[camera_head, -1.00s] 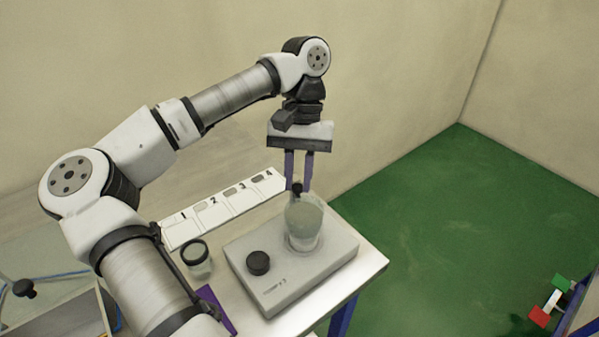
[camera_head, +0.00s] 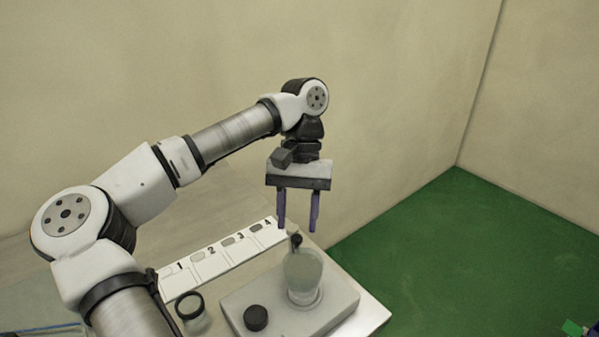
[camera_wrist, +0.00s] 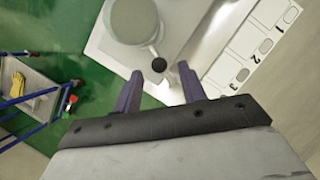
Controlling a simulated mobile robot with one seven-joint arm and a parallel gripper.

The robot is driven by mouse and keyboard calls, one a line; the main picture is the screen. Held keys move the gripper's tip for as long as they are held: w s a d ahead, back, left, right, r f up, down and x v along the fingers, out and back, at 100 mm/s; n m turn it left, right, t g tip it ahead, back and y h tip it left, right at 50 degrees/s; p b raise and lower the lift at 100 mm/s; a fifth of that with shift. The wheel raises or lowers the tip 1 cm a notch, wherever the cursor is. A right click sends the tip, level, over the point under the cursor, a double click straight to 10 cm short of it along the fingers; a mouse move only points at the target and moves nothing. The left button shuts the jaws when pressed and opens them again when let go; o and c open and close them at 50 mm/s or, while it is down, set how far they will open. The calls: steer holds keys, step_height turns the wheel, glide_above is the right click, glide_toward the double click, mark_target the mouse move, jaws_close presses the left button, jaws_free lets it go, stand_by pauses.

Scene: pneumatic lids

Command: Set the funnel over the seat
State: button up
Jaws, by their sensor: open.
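The funnel (camera_head: 303,270), a translucent grey-green cup-like piece with a dark knob on its side, stands upright on the grey block (camera_head: 338,309). A pale round rim, apparently the seat (camera_head: 306,297), shows around its foot; how exactly it sits there is hidden. My gripper (camera_head: 297,229) is above the funnel with its two purple fingers spread and nothing between them. In the wrist view, the funnel (camera_wrist: 133,20) lies beyond the fingertips, and its dark knob (camera_wrist: 159,64) appears in line with the gap of my gripper (camera_wrist: 160,72).
A black knob (camera_head: 256,318) stands on the block left of the funnel. A dark-rimmed jar (camera_head: 190,307) stands farther left. A white strip numbered 1 to 4 (camera_head: 211,265) lies behind. In the wrist view, a blue-framed cart (camera_wrist: 40,95) stands on green floor.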

steer(key=p+v, duration=0.1)
steer(key=v, duration=1)
steer(key=shift+r+p, duration=0.3)
steer(key=shift+w, duration=0.15)
